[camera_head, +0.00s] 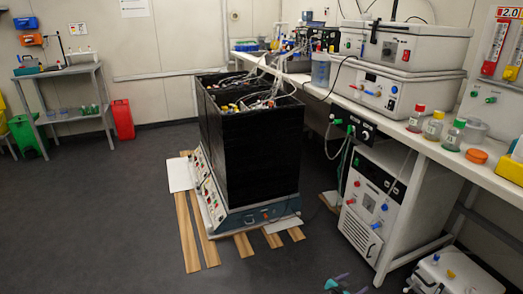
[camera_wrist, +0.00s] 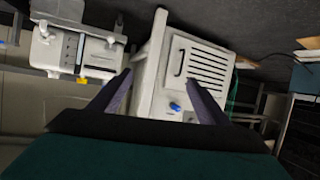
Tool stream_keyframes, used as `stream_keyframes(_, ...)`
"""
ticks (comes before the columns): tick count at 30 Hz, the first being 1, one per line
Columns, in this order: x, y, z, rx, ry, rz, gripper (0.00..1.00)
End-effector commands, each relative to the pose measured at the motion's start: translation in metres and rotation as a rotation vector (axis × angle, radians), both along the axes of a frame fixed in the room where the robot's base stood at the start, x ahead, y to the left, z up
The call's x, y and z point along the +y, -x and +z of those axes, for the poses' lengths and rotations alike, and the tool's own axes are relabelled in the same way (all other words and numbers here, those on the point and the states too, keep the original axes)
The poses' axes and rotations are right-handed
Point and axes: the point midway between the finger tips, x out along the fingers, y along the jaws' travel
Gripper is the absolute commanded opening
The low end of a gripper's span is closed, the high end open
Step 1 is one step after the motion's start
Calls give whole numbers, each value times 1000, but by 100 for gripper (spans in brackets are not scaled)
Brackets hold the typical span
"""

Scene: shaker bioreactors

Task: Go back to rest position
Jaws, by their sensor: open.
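My gripper (camera_wrist: 160,100) shows in the wrist view as two dark purple fingers, spread apart with nothing between them. The wrist view is rolled over, so the room appears tilted. Beyond the fingers stands a white cabinet unit (camera_wrist: 190,75) with a vent grille and a blue knob. In the head view, a small part of my gripper (camera_head: 341,284) shows at the bottom edge, low over the floor. Most of the arm is out of that view.
A black shaker box (camera_head: 250,155) stands on wooden slats mid-floor. A white bench (camera_head: 440,155) with instruments and bottles runs along the right, above a white cabinet (camera_head: 375,205). A white unit (camera_head: 455,275) sits at lower right. The dark floor (camera_head: 100,220) at left is clear.

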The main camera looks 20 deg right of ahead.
Motion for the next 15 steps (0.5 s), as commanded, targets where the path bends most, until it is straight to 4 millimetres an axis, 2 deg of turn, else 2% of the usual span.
stream_keyframes(1, 22, -14, 18, 4, -7, 62, 70)
stream_keyframes(6, 92, -58, 40, 21, -43, 267, 70)
stream_keyframes(12, 183, -92, 61, 54, -112, 512, 70)
stream_keyframes(15, 232, -101, 69, 83, -157, 635, 70)
